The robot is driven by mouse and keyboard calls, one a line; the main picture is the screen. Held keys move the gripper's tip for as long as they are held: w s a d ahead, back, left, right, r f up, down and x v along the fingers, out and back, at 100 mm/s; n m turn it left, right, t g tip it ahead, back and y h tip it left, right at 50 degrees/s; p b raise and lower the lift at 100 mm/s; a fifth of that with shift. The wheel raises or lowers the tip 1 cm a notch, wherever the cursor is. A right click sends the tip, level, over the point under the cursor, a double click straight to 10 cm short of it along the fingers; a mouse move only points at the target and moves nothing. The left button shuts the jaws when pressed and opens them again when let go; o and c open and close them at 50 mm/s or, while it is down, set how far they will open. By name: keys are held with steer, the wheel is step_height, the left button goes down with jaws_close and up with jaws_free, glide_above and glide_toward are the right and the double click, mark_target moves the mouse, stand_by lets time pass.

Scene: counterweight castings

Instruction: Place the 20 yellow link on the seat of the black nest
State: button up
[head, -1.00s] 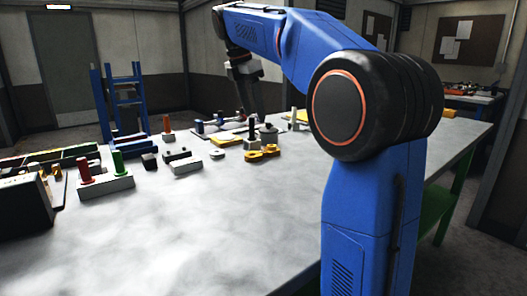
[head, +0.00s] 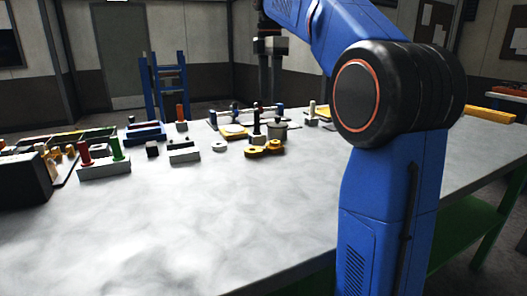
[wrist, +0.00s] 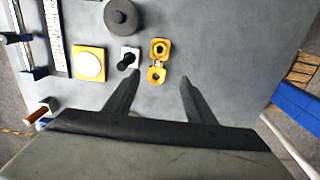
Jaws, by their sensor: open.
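The yellow link (wrist: 157,73) lies flat on the table, with two round eyes; in the head view it is the yellow piece (head: 265,149) in front of the black post. No number is readable on it. The black nest appears as a black post on a small white block (wrist: 128,58), just left of the link in the wrist view; it also shows in the head view (head: 257,124). My gripper (wrist: 159,78) is open and empty, its fingers on either side of the link's near end in the picture, but raised above the table. In the head view it (head: 270,88) hangs beyond the post.
A grey round casting with a knob (wrist: 121,15) stands close behind the nest. A yellow plate with a white disc (wrist: 89,63) lies left of it. Red and green posts on a block (head: 104,168) and a dark box (head: 25,180) are at left. The table front is clear.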

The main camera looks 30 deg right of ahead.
glide_above(271, 142)
steer(key=f, duration=0.6)
steer(key=a+f, duration=0.1)
steer(key=f, duration=0.3)
steer(key=shift+s, duration=0.2)
steer(key=shift+w+d+f, duration=0.1)
steer(key=shift+d+f, duration=0.15)
steer(key=shift+f, duration=1.1)
steer(key=shift+w+d+f, duration=0.1)
steer(key=shift+d+f, duration=0.1)
steer(key=shift+f, duration=1.1)
jaws_close()
steer(key=shift+r, duration=0.1)
